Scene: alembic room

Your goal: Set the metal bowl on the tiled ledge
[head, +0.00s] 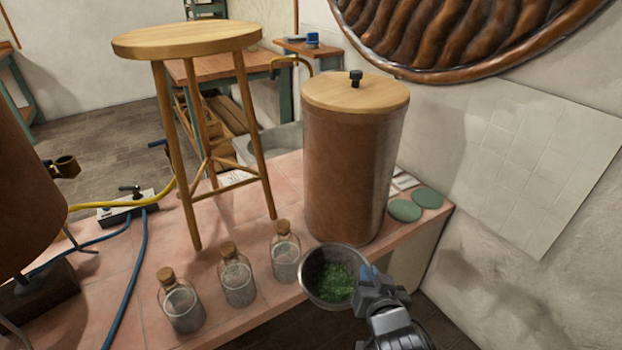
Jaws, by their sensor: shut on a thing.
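The metal bowl (348,256) is a round grey bowl with chopped green stuff in it. It is in the lower middle of the head view, in front of the large brown cylinder. My gripper (369,277) comes from the lower right and is shut on the bowl's right rim. The bowl looks about upright. It overlaps the front edge of the pink tiled ledge (238,213) in the picture. I cannot tell whether its base touches the tiles. The bowl's underside and the far fingertip are hidden.
Corked glass jars (285,257) stand left of the bowl along the front edge. The lidded brown cylinder (345,170) stands close behind it. A wooden stool (187,41) stands on the ledge. Green discs (404,210) lie at the right end. Bare tiles show between stool and jars.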

